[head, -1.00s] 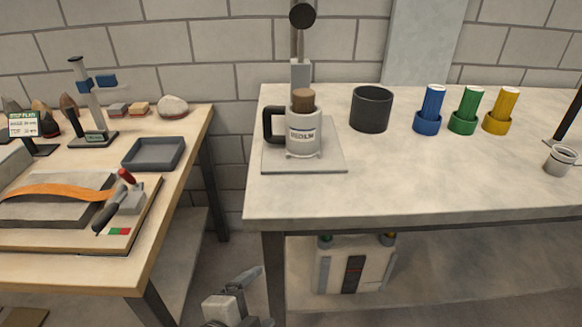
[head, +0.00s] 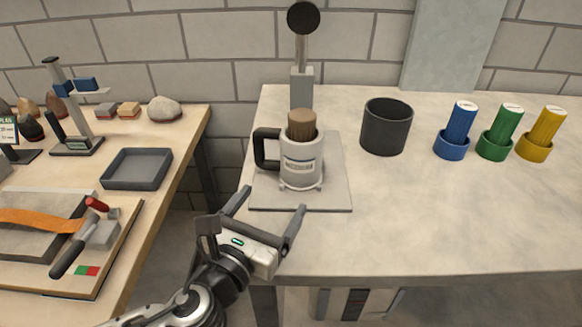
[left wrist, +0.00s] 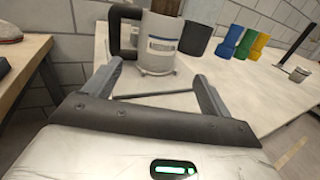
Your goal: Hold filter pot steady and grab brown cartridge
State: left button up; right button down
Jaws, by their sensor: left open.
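The filter pot (head: 301,165) is a light grey cylinder with a label and a black handle on its left. It stands upright on a square plate (head: 335,195) near the table's left edge. The brown cartridge (head: 301,125) sticks up out of the pot's top. My left gripper (head: 270,215) is open and empty, in front of the plate and short of the pot. In the left wrist view, the pot (left wrist: 160,45) stands beyond and between the open fingers (left wrist: 155,85), apart from them. My right gripper is not in view.
A dark empty cup (head: 386,130) stands right of the pot. Blue (head: 457,130), green (head: 499,132) and yellow (head: 542,132) cartridges stand in matching holders further right. A grey post (head: 302,85) rises behind the pot. The front right tabletop is clear.

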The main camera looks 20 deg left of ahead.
aim_at(303, 157)
pick_arm(q)
jog(key=w, duration=0.4)
jog(key=shift+d+r+p, duration=0.25)
jog(key=shift+p, duration=0.1)
jog(key=w, duration=0.3)
jog(key=w+d, duration=0.1)
jog(key=w, duration=0.6)
jog(key=shift+w+d+f, duration=0.1)
jog(key=shift+d+f, duration=0.05)
jog(key=shift+f, duration=0.05)
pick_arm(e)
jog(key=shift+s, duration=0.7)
